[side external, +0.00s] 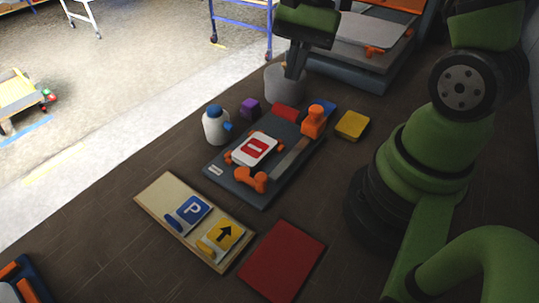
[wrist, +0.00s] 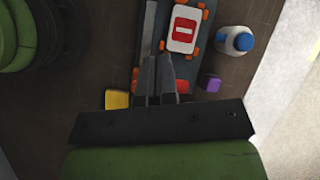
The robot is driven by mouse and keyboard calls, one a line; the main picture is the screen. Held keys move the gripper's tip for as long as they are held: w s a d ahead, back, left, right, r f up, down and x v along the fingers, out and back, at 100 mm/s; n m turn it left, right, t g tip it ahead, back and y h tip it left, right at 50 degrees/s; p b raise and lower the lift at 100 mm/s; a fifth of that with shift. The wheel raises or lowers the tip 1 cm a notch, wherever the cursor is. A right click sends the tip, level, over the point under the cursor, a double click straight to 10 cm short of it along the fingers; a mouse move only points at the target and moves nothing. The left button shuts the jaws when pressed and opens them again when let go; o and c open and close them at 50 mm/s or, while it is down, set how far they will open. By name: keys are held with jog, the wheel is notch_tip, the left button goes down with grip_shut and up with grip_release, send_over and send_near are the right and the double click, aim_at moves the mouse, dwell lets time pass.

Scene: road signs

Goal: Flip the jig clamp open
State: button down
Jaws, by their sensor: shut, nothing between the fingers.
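The jig is a dark grey-blue plate (side external: 262,198) on the brown table. A white sign with a red no-entry mark (side external: 255,149) lies on it between small orange pieces; it also shows in the wrist view (wrist: 184,28). An orange clamp-like piece (side external: 252,180) sits at the plate's near end. A flat grey bar (side external: 290,158) runs along the right side toward an upright orange block (side external: 313,121). I cannot tell whether the clamp is open. My gripper (side external: 291,76) is shut and empty, raised beyond the plate's far end; its fingers (wrist: 162,58) hide part of the plate in the wrist view.
A grey cylinder (side external: 284,84) stands below my gripper. A white bottle (side external: 215,128), purple cube (side external: 250,107) and yellow block (side external: 352,125) flank the jig. A wooden board (side external: 153,196) with two signs and a red mat (side external: 282,260) lie nearer.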

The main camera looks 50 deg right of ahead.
jog(key=shift+w+d+f+m+g+y, duration=0.1)
jog(key=shift+d+f+m+y, duration=0.25)
jog(key=shift+f, duration=0.4)
jog(key=shift+f+m+g+y, duration=0.1)
jog(key=shift+f+m+y, duration=0.1)
jog(key=shift+f+m, duration=0.45)
jog(key=shift+w+d+f+m+g+y, duration=0.1)
jog(key=shift+d+f+m+y, duration=0.15)
jog(key=shift+f, duration=0.65)
jog(key=shift+s+a, duration=0.1)
send_near(250, 176)
jog(key=s+f, duration=0.2)
jog(key=s, duration=0.1)
jog(key=shift+s+f, duration=0.1)
jog(key=shift+f, duration=0.15)
jog(key=shift+s+a+f, duration=0.1)
jog(key=shift+a+f, duration=0.05)
jog(key=shift+a, duration=0.35)
jog(key=shift+s+a+f, duration=0.1)
jog(key=shift+a, duration=0.4)
jog(key=shift+a+f, duration=0.15)
jog(key=shift+a, duration=0.6)
